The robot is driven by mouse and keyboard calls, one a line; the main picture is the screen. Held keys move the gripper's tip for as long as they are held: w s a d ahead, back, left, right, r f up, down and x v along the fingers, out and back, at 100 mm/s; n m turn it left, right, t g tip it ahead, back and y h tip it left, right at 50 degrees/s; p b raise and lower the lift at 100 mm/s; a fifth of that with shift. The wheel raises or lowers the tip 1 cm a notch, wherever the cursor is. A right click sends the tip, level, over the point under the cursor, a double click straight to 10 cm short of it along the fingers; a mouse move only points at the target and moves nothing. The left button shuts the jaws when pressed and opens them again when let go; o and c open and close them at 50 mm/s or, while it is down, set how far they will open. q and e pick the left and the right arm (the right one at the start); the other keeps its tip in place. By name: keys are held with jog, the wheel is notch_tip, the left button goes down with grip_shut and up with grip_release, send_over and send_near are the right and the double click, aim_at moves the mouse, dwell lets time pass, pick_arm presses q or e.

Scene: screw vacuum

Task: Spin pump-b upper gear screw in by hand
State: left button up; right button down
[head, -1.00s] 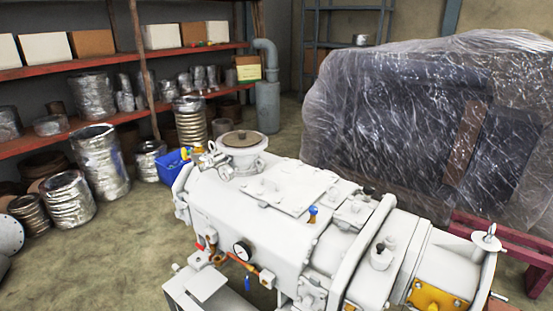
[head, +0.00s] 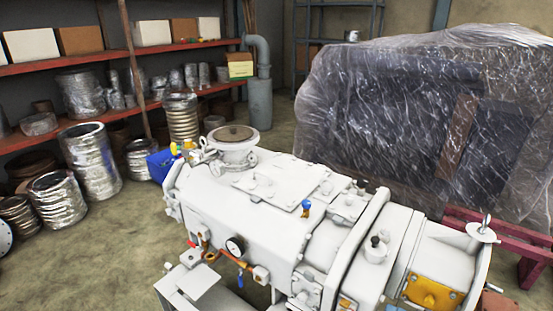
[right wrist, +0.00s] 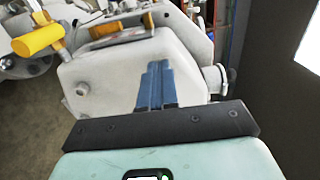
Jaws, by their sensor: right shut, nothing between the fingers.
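The white vacuum pump (head: 270,215) stands in the middle of the head view, with a pressure gauge (head: 235,245) on its near side and an orange plate (head: 434,291) at its right end. My right gripper (right wrist: 156,68) shows in the right wrist view as two blue fingers, shut and empty. It points at a white pump housing (right wrist: 100,75), and I cannot tell whether it touches. A yellow knob (right wrist: 38,36) sits left of the fingers. I cannot make out the upper gear screw or a pump-b label. Neither gripper shows in the head view.
A large plastic-wrapped machine (head: 420,120) stands behind the pump at right, by a dark red frame (head: 515,243). Red shelves (head: 110,62) with boxes and wrapped metal parts line the left. A blue bin (head: 160,166) stands behind the pump. Bare floor (head: 90,265) lies at left.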

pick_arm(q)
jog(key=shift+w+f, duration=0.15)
pick_arm(e)
jog(key=shift+x, duration=0.95)
jog(key=shift+r, duration=0.1)
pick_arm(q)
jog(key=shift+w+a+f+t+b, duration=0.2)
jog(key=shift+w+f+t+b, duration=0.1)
pick_arm(e)
jog(key=shift+w+r, duration=0.1)
jog(key=shift+r, duration=0.2)
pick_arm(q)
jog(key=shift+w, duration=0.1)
pick_arm(e)
jog(key=shift+r, duration=0.25)
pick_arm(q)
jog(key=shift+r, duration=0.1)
pick_arm(e)
jog(key=shift+a, duration=0.25)
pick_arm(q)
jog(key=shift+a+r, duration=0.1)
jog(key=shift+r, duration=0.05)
pick_arm(e)
jog(key=v, duration=0.6)
jog(key=shift+s+f, duration=0.35)
